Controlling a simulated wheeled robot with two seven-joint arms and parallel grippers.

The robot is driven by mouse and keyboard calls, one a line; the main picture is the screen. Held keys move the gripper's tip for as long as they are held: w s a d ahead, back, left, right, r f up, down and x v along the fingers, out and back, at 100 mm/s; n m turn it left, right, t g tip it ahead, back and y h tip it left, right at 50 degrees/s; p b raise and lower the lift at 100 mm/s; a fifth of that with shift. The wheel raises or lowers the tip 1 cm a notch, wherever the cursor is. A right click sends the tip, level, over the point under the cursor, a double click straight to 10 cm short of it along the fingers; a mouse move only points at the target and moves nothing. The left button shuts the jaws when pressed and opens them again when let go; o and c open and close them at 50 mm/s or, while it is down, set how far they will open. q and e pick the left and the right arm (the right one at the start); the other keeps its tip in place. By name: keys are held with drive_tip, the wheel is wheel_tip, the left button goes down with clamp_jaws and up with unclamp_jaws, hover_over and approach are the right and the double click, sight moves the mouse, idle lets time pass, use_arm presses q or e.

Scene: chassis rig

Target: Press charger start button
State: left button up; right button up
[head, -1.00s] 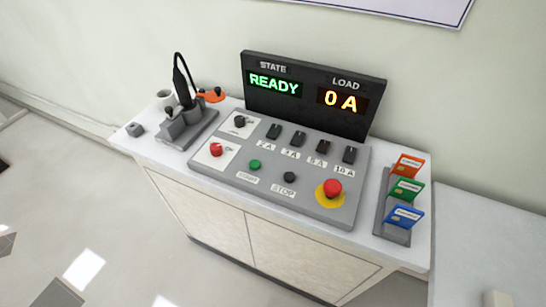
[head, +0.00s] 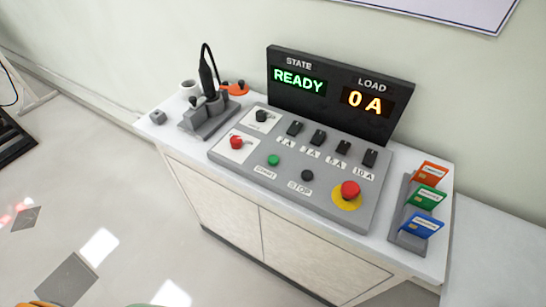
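The charger's grey control panel (head: 325,205) lies on a white cabinet top. The green start button (head: 273,160) sits at its front left, above a label that seems to read START. A black stop button (head: 307,175) is to its right, with a STOP label. The black display (head: 340,95) behind the panel reads STATE READY in green and LOAD 0 A in orange. Neither of my grippers can be made out in the head view.
A red emergency button (head: 350,189) on a yellow disc is at the panel's right. Red and black knobs and several black switches fill the rest. A grey holder with a black cabled plug (head: 206,75) stands left; colored cards (head: 427,199) stand right. Floor in front is clear.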

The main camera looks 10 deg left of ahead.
use_arm(q)
clamp_jaws()
idle(1.4)
